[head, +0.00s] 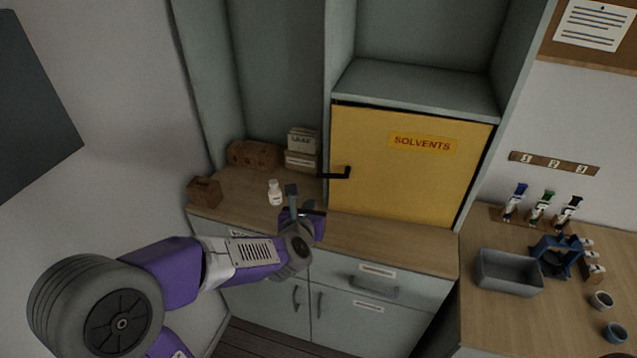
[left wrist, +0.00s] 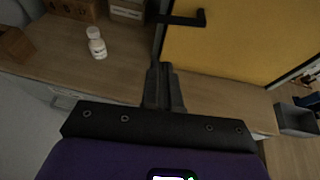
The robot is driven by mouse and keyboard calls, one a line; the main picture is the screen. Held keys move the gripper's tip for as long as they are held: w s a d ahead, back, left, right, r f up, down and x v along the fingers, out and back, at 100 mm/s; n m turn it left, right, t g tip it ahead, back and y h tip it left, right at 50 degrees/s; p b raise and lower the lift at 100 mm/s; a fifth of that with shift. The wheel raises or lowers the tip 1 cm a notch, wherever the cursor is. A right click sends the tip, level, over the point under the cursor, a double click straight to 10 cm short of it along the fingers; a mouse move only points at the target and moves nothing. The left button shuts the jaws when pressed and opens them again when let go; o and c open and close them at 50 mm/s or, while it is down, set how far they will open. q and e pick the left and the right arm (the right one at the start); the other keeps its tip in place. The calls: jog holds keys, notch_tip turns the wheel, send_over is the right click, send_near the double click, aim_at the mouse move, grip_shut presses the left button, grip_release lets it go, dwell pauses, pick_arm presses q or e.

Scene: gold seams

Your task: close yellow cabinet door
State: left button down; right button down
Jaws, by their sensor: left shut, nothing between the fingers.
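The yellow cabinet door (head: 400,175), labelled SOLVENTS, fills its grey cabinet opening, with a thin dark gap along its top and right edges. I cannot tell whether it is fully flush. Its black handle (head: 340,173) is on the door's left side; the handle (left wrist: 185,18) and the door (left wrist: 245,40) also show in the left wrist view. My left gripper (head: 292,197) is shut and empty, over the counter to the left of and below the handle, apart from it. Its fingertips (left wrist: 163,70) are together in the left wrist view. My right gripper is in neither view.
A white bottle (head: 275,194) stands on the wooden counter (head: 390,245) just left of my left gripper. Boxes (head: 303,150) stand behind it, and a brown box (head: 204,191) is farther left. A grey bin (head: 509,272) sits on the right bench.

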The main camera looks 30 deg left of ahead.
pick_arm(q)
jog(key=r+p+x, duration=0.1)
jog(key=r+x, duration=0.1)
jog(key=x, duration=0.9)
jog(key=shift+w, duration=0.3)
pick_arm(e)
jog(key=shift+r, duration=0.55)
pick_arm(q)
jog(key=shift+a, duration=0.1)
